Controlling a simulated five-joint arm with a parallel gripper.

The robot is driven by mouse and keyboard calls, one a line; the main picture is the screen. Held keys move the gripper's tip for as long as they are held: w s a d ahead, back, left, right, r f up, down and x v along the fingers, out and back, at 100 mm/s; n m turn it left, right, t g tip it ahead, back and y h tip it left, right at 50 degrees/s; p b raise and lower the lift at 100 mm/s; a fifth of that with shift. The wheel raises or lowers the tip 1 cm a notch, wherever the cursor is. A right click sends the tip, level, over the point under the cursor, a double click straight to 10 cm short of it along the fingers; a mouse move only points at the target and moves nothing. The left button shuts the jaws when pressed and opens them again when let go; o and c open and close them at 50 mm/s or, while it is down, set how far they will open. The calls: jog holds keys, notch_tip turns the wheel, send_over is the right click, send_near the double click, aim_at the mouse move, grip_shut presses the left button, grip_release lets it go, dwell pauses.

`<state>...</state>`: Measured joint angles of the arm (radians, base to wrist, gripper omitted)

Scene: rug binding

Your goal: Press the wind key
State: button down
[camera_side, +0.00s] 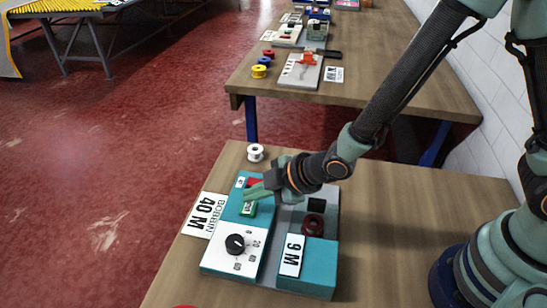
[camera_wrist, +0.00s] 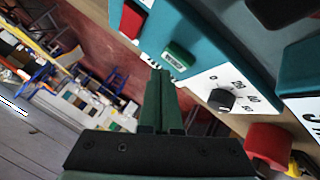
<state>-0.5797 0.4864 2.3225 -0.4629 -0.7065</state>
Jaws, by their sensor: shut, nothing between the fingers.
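The winder is a teal box (camera_side: 225,212) on the wooden table, with a green key (camera_side: 249,210) on its top; in the wrist view this key (camera_wrist: 175,57) carries a small white label, too small to read surely. A red key (camera_side: 254,182) sits farther along the same panel; it also shows in the wrist view (camera_wrist: 132,20). My gripper (camera_side: 248,192) is shut and empty, with its green fingers reaching over the panel between the two keys in the side view. In the wrist view the fingertips (camera_wrist: 160,72) appear just short of the green key; contact cannot be told.
A black dial (camera_side: 235,243) sits on a white scale plate near the green key. A dark red bobbin (camera_side: 314,224) sits in the grey bay on the right, by a 9 M card (camera_side: 292,255). A white bobbin (camera_side: 256,152) stands behind. A 40 M card (camera_side: 205,215) lies left.

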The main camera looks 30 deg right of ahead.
aim_at(256, 205)
jog(key=shift+r, duration=2.45)
jog(key=shift+w+d+r, duration=0.1)
jog(key=shift+d+r, duration=0.15)
jog(key=s+d+r+m+h, duration=0.1)
jog(key=s+d+r+m, duration=0.2)
jog(key=d, duration=0.5)
jog(key=s+d+r+m+g+h, duration=0.1)
jog(key=s+d+r+m+h, duration=0.1)
jog(key=d+r+m, duration=0.4)
jog(key=s+d+r+m+g+h, duration=0.1)
jog(key=s+d+r+m, duration=0.4)
jog(key=d, duration=0.5)
jog(key=shift+d+r+m+h, duration=0.15)
jog(key=shift+d+m+h, duration=0.1)
jog(key=shift+m+h, duration=0.2)
